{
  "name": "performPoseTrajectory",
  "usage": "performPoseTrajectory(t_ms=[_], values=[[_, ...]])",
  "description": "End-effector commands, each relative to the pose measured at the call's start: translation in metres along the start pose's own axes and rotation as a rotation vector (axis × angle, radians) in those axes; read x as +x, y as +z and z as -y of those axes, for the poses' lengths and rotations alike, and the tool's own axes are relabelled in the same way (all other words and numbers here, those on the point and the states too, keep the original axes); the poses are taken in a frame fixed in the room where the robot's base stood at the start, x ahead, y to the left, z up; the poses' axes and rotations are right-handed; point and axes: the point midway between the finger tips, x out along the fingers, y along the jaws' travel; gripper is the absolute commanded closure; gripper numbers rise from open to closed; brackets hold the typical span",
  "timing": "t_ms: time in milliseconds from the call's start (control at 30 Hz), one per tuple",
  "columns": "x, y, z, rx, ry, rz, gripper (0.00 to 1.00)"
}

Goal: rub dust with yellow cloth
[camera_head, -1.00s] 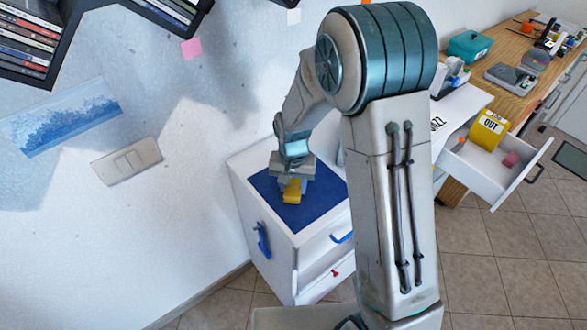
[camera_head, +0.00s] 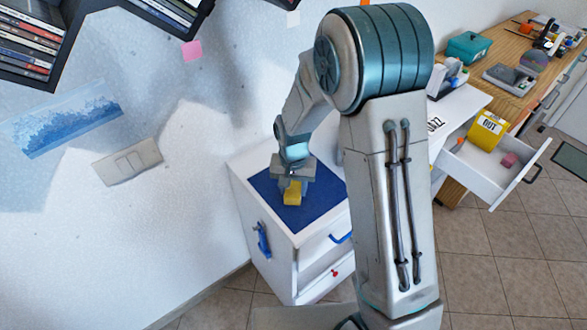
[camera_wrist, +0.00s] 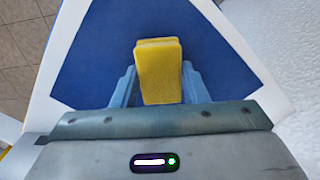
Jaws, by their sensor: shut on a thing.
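The yellow cloth (camera_head: 292,193) is a small thick yellow block over the blue top (camera_head: 267,186) of the white cabinet in the head view. My gripper (camera_head: 291,182) is shut on it and points down at the blue surface. In the wrist view the cloth (camera_wrist: 159,71) stands between the two bluish fingers of my gripper (camera_wrist: 158,88), over the blue top (camera_wrist: 105,40). I cannot tell whether the cloth touches the surface. No dust can be made out on the blue top.
A blue handle (camera_head: 263,240) is on the cabinet's side. An open white drawer (camera_head: 490,178) holds a yellow "OUT" box (camera_head: 487,129) and a pink block (camera_head: 510,160). A wooden desk (camera_head: 510,50) with several items stands at the back right. Disc shelves (camera_head: 60,45) hang at upper left.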

Motion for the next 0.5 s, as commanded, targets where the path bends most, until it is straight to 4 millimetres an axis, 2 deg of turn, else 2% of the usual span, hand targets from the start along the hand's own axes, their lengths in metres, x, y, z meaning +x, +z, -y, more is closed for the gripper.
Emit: performPoseTrajectory(t_ms=[33, 67, 500], values=[[-0.020, -0.002, 0.001, 0.000, -0.004, -0.008, 0.93], [-0.027, -0.001, 0.001, 0.001, -0.004, -0.007, 0.93], [-0.064, -0.002, -0.002, 0.005, -0.003, -0.005, 0.93]])
